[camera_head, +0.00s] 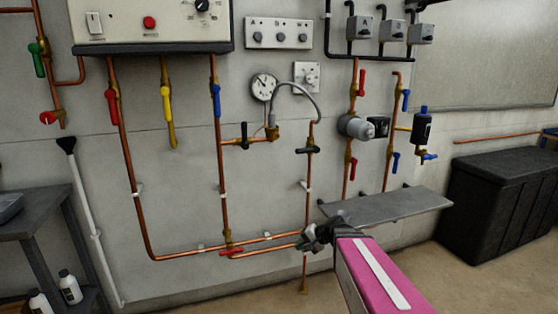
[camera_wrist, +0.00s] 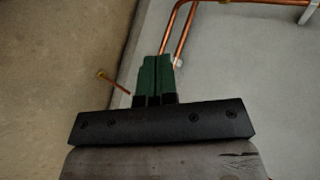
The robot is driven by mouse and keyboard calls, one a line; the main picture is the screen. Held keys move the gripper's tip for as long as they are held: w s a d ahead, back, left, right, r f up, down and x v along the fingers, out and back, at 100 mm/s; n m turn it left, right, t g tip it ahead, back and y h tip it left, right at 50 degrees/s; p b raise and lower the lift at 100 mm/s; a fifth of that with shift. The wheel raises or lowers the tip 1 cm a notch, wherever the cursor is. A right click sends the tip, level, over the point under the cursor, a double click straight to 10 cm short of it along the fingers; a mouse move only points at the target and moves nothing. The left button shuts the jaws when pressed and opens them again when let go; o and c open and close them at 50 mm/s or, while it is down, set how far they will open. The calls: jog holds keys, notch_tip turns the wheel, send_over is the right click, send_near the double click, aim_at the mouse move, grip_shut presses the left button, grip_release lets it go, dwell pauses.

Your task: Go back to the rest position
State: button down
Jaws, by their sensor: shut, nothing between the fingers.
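My gripper (camera_head: 303,244) shows in the head view low in front of the wall, at the end of my pink arm. It appears near the lower horizontal copper pipes (camera_head: 190,253), at their right end. I cannot tell whether it touches them. In the wrist view the green fingers of my gripper (camera_wrist: 156,60) are together with nothing between them. Copper pipes (camera_wrist: 175,30) pass just beyond the fingertips there, along the pale wall.
A grey shelf (camera_head: 390,206) juts from the wall right of my gripper. A black chest (camera_head: 500,205) stands at the right. A dark table (camera_head: 40,226) and white bottles (camera_head: 70,287) are at the left. Valves and a gauge (camera_head: 263,87) are above.

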jog(key=s+d+f+n+g+h, duration=0.3)
jog(key=s+d+f+n+h, duration=0.1)
jog(key=s+d+h, duration=0.5)
jog(key=shift+s+d+f+n+h, duration=0.4)
jog(key=shift+d+f, duration=0.3)
jog(key=shift+f, duration=0.15)
